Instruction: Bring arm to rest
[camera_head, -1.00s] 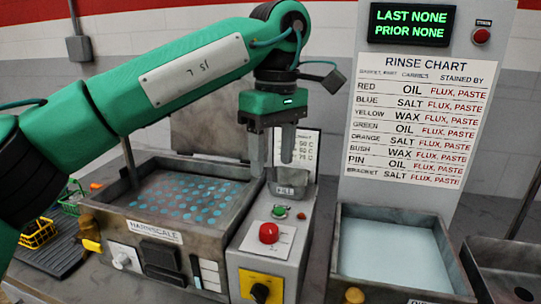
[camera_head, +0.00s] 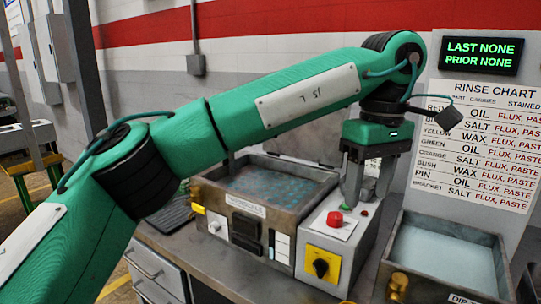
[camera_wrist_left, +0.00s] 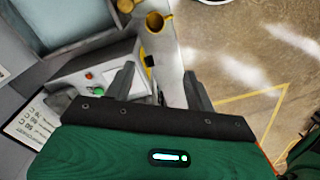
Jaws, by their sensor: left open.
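My left arm comes in from the left in the head view. Its gripper (camera_head: 368,188) points down over the sloped control box (camera_head: 335,225), behind the red button (camera_head: 335,219). Its two fingers are apart with nothing seen between them. In the left wrist view the open gripper (camera_wrist_left: 158,88) shows its fingers on either side of the box's edge, with bare floor beyond. I cannot tell how far the fingertips are above the box. My right gripper is in neither view.
A bath with a perforated plate (camera_head: 232,188) stands left of the control box. A basin of pale liquid (camera_head: 392,255) stands right of it, below the rinse chart (camera_head: 472,150). A dark display (camera_head: 481,53) reads LAST NONE, PRIOR NONE. Drawers (camera_head: 152,270) are below the bench.

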